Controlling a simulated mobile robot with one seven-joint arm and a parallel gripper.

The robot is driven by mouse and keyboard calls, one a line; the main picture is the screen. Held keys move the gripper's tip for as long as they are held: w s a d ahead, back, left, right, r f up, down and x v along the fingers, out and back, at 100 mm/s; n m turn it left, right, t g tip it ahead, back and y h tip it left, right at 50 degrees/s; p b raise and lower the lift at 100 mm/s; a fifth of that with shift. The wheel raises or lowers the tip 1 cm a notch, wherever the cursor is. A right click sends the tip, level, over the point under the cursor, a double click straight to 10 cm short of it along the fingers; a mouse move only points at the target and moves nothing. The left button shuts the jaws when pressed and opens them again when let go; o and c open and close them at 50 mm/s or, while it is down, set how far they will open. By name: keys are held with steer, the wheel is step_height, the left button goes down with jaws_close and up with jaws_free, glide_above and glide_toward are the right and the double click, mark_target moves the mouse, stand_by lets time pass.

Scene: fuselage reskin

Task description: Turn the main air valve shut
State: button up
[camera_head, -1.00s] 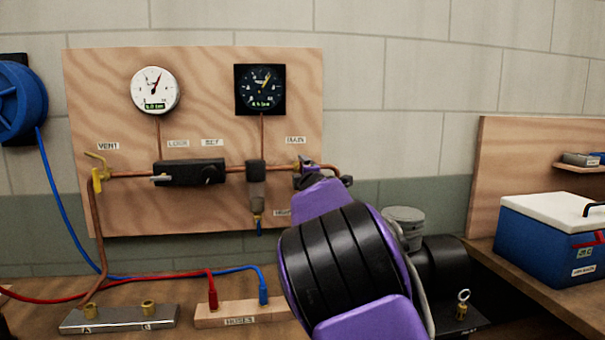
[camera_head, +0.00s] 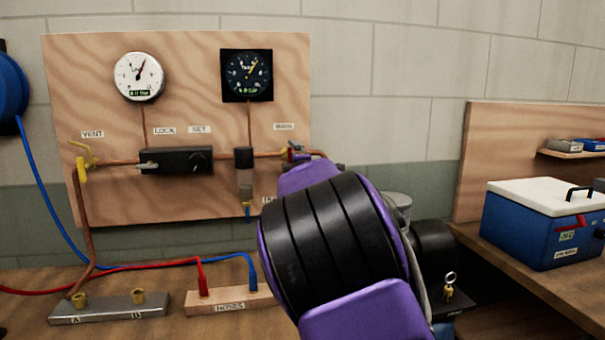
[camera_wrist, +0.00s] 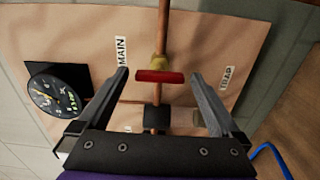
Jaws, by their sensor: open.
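The main air valve shows in the wrist view as a red handle (camera_wrist: 160,77) on a brass body (camera_wrist: 160,62), set on a copper pipe. The handle lies across the pipe in that view. My gripper (camera_wrist: 165,82) is open, with one finger on each side of the red handle and gaps between. I cannot tell the depth between fingers and handle. In the head view the brass valve body (camera_head: 285,151) sits under the MAIN label (camera_head: 284,127). My purple and black arm hides the gripper and most of the handle there.
The plywood panel (camera_head: 100,200) carries a white gauge (camera_head: 139,76), a black gauge (camera_head: 247,75), a regulator block (camera_head: 176,160) and a yellow vent valve (camera_head: 83,160). Hoses and a manifold (camera_head: 110,307) lie on the bench. A blue cooler (camera_head: 545,230) stands at right.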

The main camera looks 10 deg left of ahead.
steer(key=v, duration=1.4)
steer(key=shift+s, duration=0.4)
steer(key=shift+d, duration=0.25)
